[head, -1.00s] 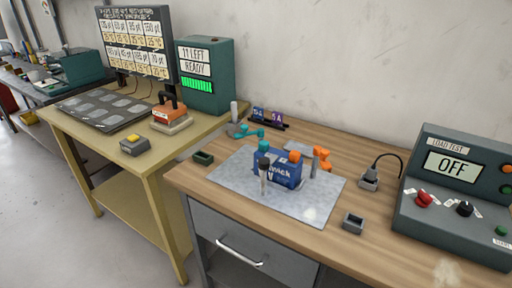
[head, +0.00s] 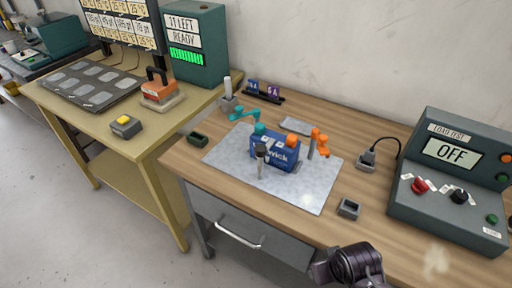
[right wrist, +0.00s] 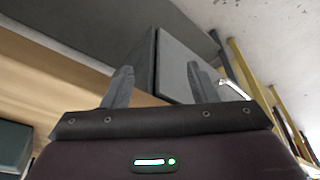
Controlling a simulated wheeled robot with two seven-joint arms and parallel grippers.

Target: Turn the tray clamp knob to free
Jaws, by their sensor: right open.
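A grey metal plate or tray (head: 310,190) lies on the wooden bench. A blue block with white lettering (head: 285,155) sits on it. A dark-headed upright post (head: 261,151) stands in front of the block; I cannot tell whether this is the tray clamp knob. A teal clamp piece (head: 243,114) is at the back left and an orange one (head: 319,143) at the right. My right gripper is open and empty in the right wrist view (right wrist: 162,85), away from the tray. Part of my right arm shows at the bottom of the head view. My left gripper is not in view.
A load test box (head: 455,185) reading OFF, with red and black knobs, stands at the right. A small grey holder (head: 349,208) and a plug socket (head: 366,161) lie between.

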